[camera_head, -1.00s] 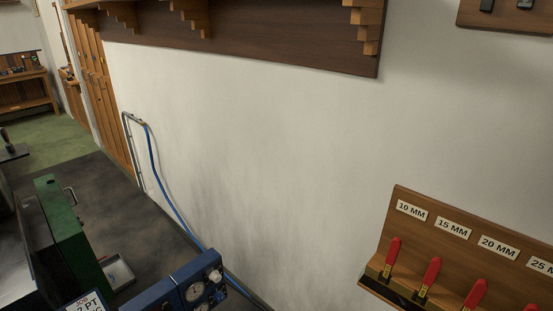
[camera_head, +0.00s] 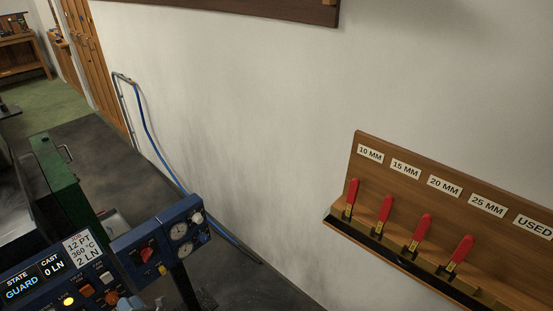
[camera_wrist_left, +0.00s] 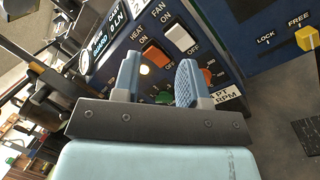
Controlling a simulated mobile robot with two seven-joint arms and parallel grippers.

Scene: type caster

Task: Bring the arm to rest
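My left gripper (camera_wrist_left: 158,78) fills the lower middle of the left wrist view, its two grey-blue fingers apart with nothing between them. The fingers are in front of the control panel (camera_wrist_left: 207,66), near the orange heat switch (camera_wrist_left: 153,54) and white fan switch (camera_wrist_left: 180,38); contact cannot be told. In the head view only a pale blue bit of the left gripper (camera_head: 130,303) shows at the bottom edge, beside the panel (camera_head: 62,280). The panel display (camera_head: 32,279) reads STATE GUARD, CAST 0 LN. My right gripper is in neither view.
A blue box with gauges (camera_head: 163,238) stands right of the panel. A green-sided machine part (camera_head: 58,185) is at left. A wooden rack (camera_head: 440,190) on the wall at right holds several red-handled tools. A blue hose (camera_head: 150,135) runs along the wall. The middle wall is bare.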

